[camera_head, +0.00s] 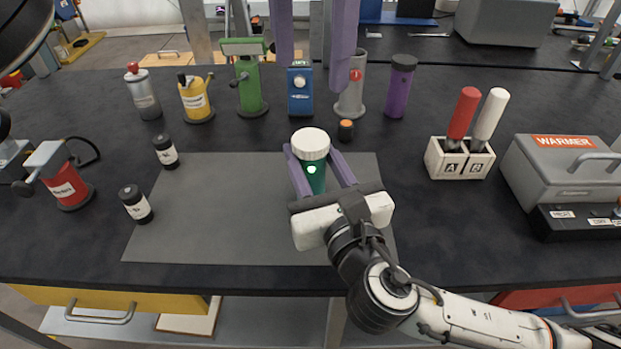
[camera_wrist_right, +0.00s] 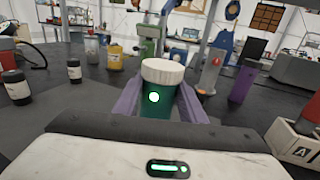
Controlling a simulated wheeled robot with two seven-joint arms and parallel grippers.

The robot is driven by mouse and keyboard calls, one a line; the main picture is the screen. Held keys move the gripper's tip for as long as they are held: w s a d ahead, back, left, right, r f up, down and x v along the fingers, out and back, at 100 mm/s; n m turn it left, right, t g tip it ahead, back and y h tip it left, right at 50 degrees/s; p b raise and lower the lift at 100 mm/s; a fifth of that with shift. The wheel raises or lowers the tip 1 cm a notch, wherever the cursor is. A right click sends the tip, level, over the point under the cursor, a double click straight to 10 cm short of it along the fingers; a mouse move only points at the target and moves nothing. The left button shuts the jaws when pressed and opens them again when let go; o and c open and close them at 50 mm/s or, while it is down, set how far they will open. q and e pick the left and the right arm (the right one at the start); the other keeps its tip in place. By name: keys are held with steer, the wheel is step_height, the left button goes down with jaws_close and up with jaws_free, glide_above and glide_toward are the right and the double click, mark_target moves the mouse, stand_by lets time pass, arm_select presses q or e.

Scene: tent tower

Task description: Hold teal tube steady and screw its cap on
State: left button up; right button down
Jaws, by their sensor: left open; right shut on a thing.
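The teal tube (camera_head: 314,178) stands upright on the grey mat (camera_head: 230,215). A ribbed white cap (camera_head: 310,142) sits on its top; how tightly it is seated cannot be told. My right gripper (camera_head: 312,154) is shut on the tube's sides, below the cap. In the right wrist view the tube (camera_wrist_right: 157,108) shows between the purple fingers, with the cap (camera_wrist_right: 163,72) level on top. My left gripper (camera_head: 313,75) is open and empty, its two purple fingers pointing down above and behind the cap.
Behind the cap stand a blue device (camera_head: 300,92), a grey stand with a red knob (camera_head: 351,95), a purple cylinder (camera_head: 399,88) and a small orange-topped jar (camera_head: 345,131). A white holder (camera_head: 459,160) and the warmer (camera_head: 570,165) are at right.

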stand_by(0.3)
steer(key=c, duration=1)
jaws_free()
steer(key=shift+c, duration=0.2)
steer(key=v, duration=1)
steer(key=shift+s, duration=0.2)
